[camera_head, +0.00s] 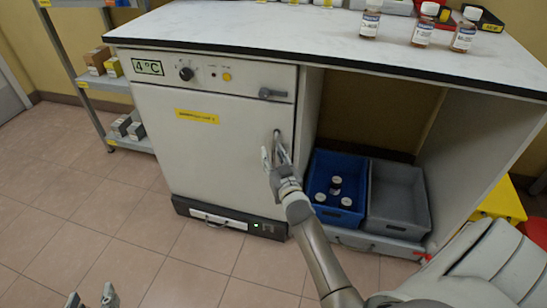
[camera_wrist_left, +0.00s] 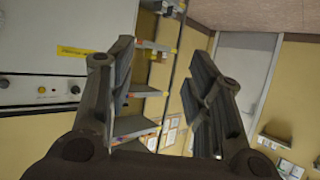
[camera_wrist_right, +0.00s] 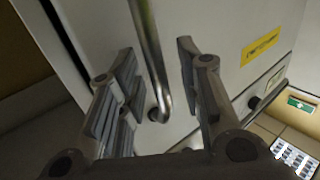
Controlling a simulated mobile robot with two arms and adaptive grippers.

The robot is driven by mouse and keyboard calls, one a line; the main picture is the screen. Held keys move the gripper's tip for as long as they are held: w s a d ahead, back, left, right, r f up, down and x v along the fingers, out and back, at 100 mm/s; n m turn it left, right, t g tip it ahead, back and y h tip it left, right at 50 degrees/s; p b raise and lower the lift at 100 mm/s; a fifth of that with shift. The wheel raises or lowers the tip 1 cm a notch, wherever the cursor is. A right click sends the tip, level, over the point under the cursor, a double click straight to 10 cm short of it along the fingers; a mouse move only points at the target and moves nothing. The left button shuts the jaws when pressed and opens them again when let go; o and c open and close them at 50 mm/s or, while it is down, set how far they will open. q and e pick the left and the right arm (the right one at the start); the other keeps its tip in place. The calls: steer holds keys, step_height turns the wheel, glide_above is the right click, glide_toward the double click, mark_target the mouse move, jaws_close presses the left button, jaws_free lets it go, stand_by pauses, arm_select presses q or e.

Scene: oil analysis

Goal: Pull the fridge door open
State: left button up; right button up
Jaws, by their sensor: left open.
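The white fridge (camera_head: 190,155) stands under the bench with its door shut. A vertical metal bar handle (camera_head: 277,140) is near the door's right edge. My right gripper (camera_head: 275,160) is at the handle with its jaws apart. In the right wrist view, the handle (camera_wrist_right: 152,50) runs between the two open fingers (camera_wrist_right: 158,75), with a gap visible at the right finger; contact at the left finger is unclear. My left gripper (camera_head: 92,299) is low at the front left, away from the fridge. In the left wrist view its fingers (camera_wrist_left: 160,85) are spread and empty.
Right of the fridge, a blue crate (camera_head: 322,163) with several jars and a grey crate (camera_head: 398,182) sit under the bench (camera_head: 300,32). Several bottles stand on top. A shelf rack (camera_head: 88,80) is at the left. The floor (camera_head: 130,215) before the fridge is clear.

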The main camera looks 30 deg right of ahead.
jaws_close()
stand_by(0.4)
